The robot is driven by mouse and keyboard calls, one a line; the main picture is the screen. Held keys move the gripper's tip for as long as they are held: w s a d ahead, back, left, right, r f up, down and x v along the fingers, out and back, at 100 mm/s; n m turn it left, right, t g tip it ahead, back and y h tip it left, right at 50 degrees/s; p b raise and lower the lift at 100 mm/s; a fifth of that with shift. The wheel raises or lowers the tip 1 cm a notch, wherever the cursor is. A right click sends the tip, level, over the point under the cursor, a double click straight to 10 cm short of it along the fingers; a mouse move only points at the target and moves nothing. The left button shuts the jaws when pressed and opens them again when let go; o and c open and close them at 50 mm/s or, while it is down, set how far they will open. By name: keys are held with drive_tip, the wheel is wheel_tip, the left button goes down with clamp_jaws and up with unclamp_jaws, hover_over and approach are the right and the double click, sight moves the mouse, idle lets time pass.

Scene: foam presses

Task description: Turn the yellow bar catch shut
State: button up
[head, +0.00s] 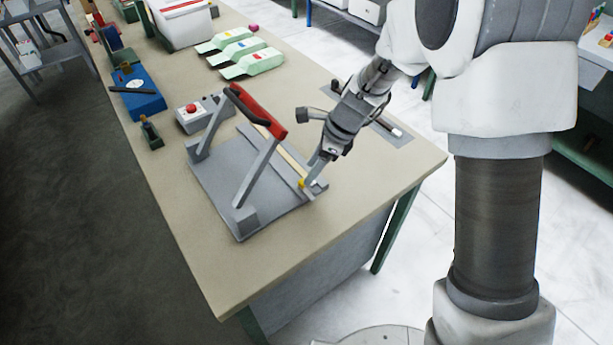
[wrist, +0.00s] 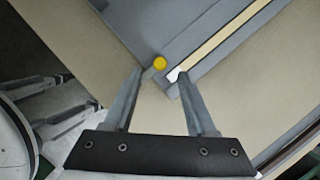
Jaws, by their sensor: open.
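The yellow bar catch shows as a small yellow knob (head: 301,183) at the near right corner of the grey foam press (head: 215,185). In the wrist view the round yellow knob (wrist: 159,63) sits on the press's corner, beside the end of a pale strip (wrist: 220,40). My gripper (head: 318,178) is low over that corner. In the wrist view its two fingers (wrist: 160,75) are spread, with the knob just beyond and between their tips, and nothing is held. I cannot tell whether a finger touches the press.
The press's frame with a red handle (head: 258,112) stands upright just left of my gripper. A grey box with a red button (head: 191,108) is behind it. The table (head: 250,275) is bare in front, and its right edge is close.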

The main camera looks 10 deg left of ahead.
sight(306, 189)
drive_tip(key=shift+x, duration=2)
clamp_jaws()
